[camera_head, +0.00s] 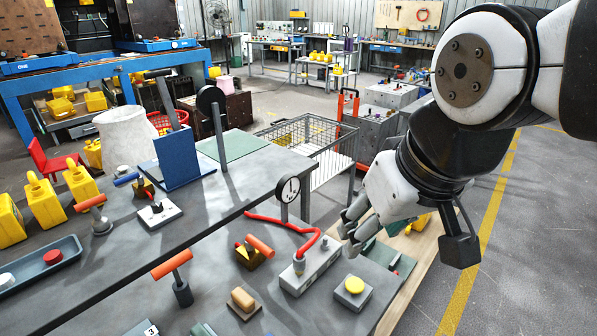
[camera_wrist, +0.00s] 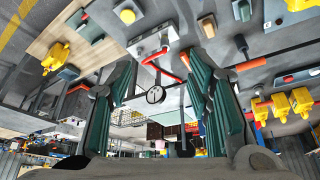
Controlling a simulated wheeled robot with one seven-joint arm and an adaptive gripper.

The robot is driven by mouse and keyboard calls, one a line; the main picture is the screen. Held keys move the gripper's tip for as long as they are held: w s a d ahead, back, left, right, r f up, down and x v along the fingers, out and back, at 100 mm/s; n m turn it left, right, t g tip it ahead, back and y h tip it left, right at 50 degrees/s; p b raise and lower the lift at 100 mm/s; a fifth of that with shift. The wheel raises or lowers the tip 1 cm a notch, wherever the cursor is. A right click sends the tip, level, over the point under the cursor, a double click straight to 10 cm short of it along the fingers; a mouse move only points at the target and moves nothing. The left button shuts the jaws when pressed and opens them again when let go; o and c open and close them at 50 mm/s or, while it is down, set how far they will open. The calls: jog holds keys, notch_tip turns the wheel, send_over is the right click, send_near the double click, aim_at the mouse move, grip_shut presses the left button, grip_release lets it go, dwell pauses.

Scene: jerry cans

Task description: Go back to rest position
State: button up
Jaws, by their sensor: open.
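My gripper (camera_head: 350,232) hangs in the right half of the head view, over the right edge of the grey workbench (camera_head: 105,275). In the wrist view my gripper (camera_wrist: 157,62) shows its two green-lined fingers spread apart, with nothing held between them. The wrist picture is upside down. Between and beyond the fingers are a round dial (camera_wrist: 156,95) and a grey box with a red hose (camera_wrist: 155,42). In the head view this box (camera_head: 312,265) stands just left of and below the fingers. The exact gap between fingers and box cannot be told.
A yellow-button box (camera_head: 352,291), orange-handled lever (camera_head: 172,265) and dial (camera_head: 289,189) crowd the bench. Yellow jerry cans (camera_head: 45,202) stand at the left. A wire cart (camera_head: 312,145) is behind the bench. Open floor (camera_head: 540,240) lies at the right.

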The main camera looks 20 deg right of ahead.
jog(key=shift+s+d+m, duration=0.15)
jog(key=shift+s+d, duration=0.05)
jog(key=shift+s, duration=0.45)
jog(key=shift+s+d+m, duration=0.15)
jog(key=shift+s+d, duration=0.05)
jog(key=shift+s, duration=0.4)
jog(key=o, duration=0.6)
jog(key=shift+w, duration=0.15)
jog(key=shift+o, duration=1.1)
jog(key=w+a+f+n+b, duration=0.1)
jog(key=w+a+f+n, duration=0.1)
jog(key=w+n, duration=0.2)
jog(key=w+a+f+n+g+b, duration=0.1)
jog(key=w+a+f+n, duration=0.1)
jog(key=w, duration=0.4)
jog(key=shift+w+a+f+n+g+y+b, duration=0.15)
jog(key=shift+a+f+n+g+y+b, duration=0.25)
jog(key=shift+n, duration=0.7)
jog(key=n+g+h+b, duration=0.1)
jog(key=n+g+b, duration=0.3)
jog(key=n, duration=1.2)
send_over(240, 297)
notch_tip(240, 297, down, 21)
jog(key=shift+n+t, duration=0.3)
jog(key=shift+t, duration=0.1)
notch_tip(240, 297, down, 8)
jog(key=shift+w+f+b, duration=0.1)
jog(key=shift+f+b, duration=0.1)
jog(key=shift+b, duration=0.15)
jog(key=shift+f, duration=2.85)
